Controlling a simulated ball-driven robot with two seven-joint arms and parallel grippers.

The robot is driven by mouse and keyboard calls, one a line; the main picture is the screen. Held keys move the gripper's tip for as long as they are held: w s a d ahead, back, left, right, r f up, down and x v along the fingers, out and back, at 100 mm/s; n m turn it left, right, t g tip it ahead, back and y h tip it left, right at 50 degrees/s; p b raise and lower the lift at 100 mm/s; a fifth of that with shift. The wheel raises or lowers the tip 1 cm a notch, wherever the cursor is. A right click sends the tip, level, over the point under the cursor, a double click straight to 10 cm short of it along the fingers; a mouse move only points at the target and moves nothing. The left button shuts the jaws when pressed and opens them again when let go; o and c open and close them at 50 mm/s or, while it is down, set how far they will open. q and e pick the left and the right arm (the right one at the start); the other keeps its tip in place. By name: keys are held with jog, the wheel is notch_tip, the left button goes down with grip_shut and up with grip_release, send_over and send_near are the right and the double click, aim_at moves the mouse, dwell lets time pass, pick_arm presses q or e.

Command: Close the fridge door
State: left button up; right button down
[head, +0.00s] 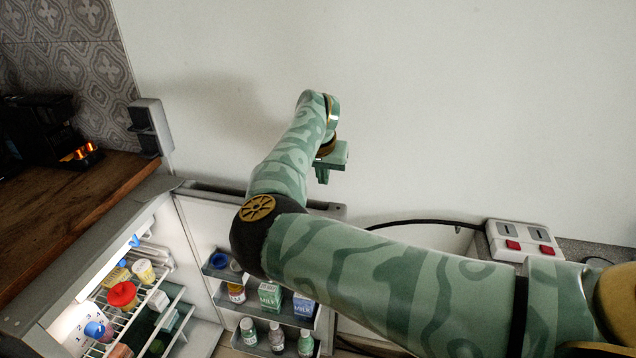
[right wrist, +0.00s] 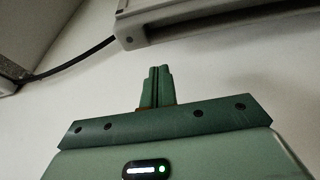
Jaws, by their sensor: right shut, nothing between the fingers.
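The fridge (head: 60,290) stands at the lower left in the head view, lit inside, with food on its wire shelves. Its door (head: 205,225) is open, swung out to the right, with door shelves holding jars, cartons and bottles. My right arm reaches across from the right over the door and hides part of it. My right gripper (head: 323,175) is above the door's outer end, near the white wall. Its fingers are shut and empty, as the right wrist view (right wrist: 156,88) also shows. My left gripper is not in view.
A wooden counter (head: 90,195) lies left, above the fridge, with a black machine (head: 40,125) on it. A power strip with red switches (head: 522,240) sits at the right, a black cable running from it. The white wall behind is bare.

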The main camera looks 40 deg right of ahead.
jog(key=b+x, duration=0.3)
jog(key=x, duration=0.6)
jog(key=shift+b, duration=0.35)
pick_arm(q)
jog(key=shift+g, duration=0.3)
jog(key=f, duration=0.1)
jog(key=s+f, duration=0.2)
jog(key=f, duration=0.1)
pick_arm(e)
jog(key=shift+r, duration=0.1)
